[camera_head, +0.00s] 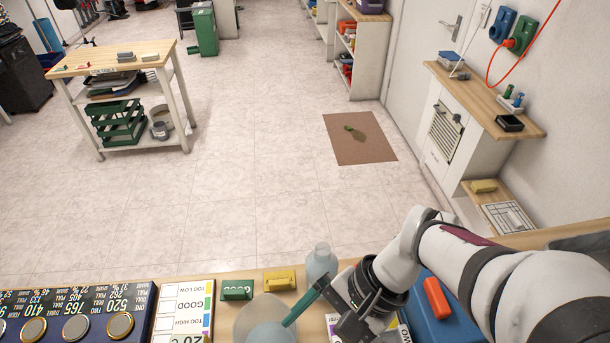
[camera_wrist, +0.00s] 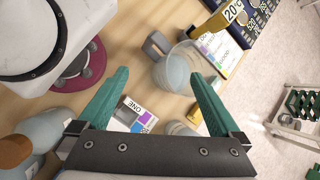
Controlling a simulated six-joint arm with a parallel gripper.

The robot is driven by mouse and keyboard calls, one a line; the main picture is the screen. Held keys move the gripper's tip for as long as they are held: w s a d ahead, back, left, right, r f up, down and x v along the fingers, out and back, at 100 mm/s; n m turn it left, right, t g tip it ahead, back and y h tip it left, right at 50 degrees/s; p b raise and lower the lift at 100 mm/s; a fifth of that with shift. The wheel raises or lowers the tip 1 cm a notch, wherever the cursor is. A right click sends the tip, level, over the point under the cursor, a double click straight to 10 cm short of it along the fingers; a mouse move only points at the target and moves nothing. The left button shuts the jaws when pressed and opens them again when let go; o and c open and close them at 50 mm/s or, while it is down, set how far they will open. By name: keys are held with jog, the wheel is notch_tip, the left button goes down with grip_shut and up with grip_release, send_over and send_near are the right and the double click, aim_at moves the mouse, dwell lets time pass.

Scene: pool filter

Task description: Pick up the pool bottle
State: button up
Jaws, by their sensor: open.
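A pale translucent bottle (camera_head: 320,263) stands near the far edge of the counter. In the wrist view what looks like this bottle (camera_wrist: 179,129) is partly hidden by my gripper body. Rounded pale-blue bottles (camera_wrist: 42,132), one with a brown-orange cap, show at the lower left of the wrist view. I cannot tell which is the pool bottle. My gripper (camera_wrist: 160,74) is open and empty, its teal fingers wide apart. In the head view one teal finger (camera_head: 304,306) slants down left, between the bottle and a clear beaker (camera_head: 243,314).
A green block (camera_head: 237,289) and a yellow block (camera_head: 279,280) lie left of the bottle. A test chart (camera_head: 184,311) and a dark numbered board (camera_head: 78,311) are further left. A blue box (camera_head: 443,310) with an orange item is right, partly behind my arm.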

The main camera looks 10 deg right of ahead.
jog(key=w+d+f+m+t+y, duration=0.4)
jog(key=w+f+m+y, duration=0.1)
jog(key=w+m, duration=0.3)
jog(key=m+t, duration=0.6)
jog(key=m, duration=0.1)
send_near(310, 262)
jog(key=shift+w+d+f+h, duration=0.15)
jog(key=shift+d+f+h, duration=0.1)
jog(key=shift+f, duration=0.3)
jog(key=shift+w+d+f+h, duration=0.15)
jog(key=shift+d+f, duration=0.1)
jog(key=shift+f, duration=0.35)
jog(key=shift+m, duration=0.3)
jog(key=x, duration=1.1)
jog(key=shift+w+a+f, duration=0.1)
jog(key=shift+w+f, duration=0.2)
jog(key=shift+w, duration=0.1)
jog(key=c, duration=1.5)
